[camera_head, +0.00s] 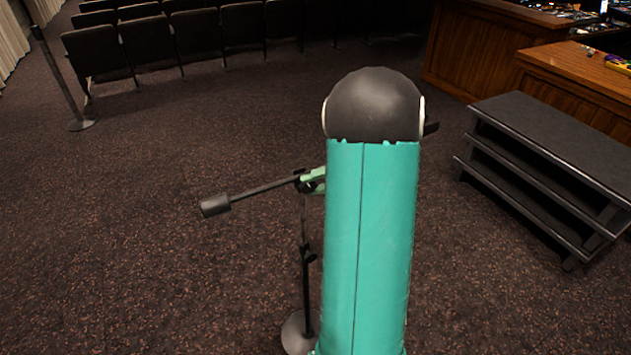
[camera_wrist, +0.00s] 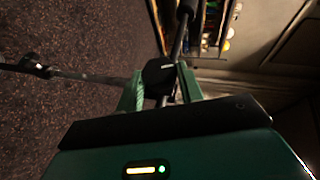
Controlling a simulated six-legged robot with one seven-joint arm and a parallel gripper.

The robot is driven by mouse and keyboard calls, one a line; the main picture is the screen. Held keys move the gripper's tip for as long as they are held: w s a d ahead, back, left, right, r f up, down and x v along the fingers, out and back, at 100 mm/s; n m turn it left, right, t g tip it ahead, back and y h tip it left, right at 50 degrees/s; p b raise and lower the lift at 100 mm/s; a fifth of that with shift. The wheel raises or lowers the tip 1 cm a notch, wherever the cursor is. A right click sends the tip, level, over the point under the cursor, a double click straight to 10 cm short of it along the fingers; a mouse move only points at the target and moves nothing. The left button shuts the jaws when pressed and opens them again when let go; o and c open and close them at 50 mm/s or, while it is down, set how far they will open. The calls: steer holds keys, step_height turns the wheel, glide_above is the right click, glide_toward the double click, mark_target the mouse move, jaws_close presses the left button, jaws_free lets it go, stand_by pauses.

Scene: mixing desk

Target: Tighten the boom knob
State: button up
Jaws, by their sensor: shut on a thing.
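A dark microphone stand has a thin upright pole (camera_head: 304,230) and a round base (camera_head: 296,332). Its boom (camera_head: 262,188) slopes down to the left, ending in a thick dark cylinder (camera_head: 215,205). My gripper (camera_head: 313,180) is at the stand's top joint, mostly hidden behind my teal arm. In the wrist view, my green fingers (camera_wrist: 160,82) are shut on the black boom knob (camera_wrist: 158,71), one on each side. The boom (camera_wrist: 180,35) runs upward from behind the knob, and the pole (camera_wrist: 90,77) runs left. The knob's tightness cannot be told.
A dark stepped bench (camera_head: 545,150) and wooden desks (camera_head: 480,50) stand at the right. Rows of dark chairs (camera_head: 180,45) line the back. Another stand (camera_head: 62,80) is at the far left. The carpet (camera_head: 130,260) around the microphone stand is clear.

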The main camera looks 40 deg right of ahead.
steer(key=shift+f+m+t+y, duration=0.2)
steer(key=shift+m+t+y, duration=0.15)
steer(key=shift+t+y, duration=0.35)
steer(key=shift+f+m+t+y, duration=0.15)
steer(key=shift+m+t+y, duration=0.25)
steer(key=shift+y, duration=0.5)
steer(key=o, duration=1)
steer(key=v, duration=1.4)
steer(key=shift+a, duration=0.1)
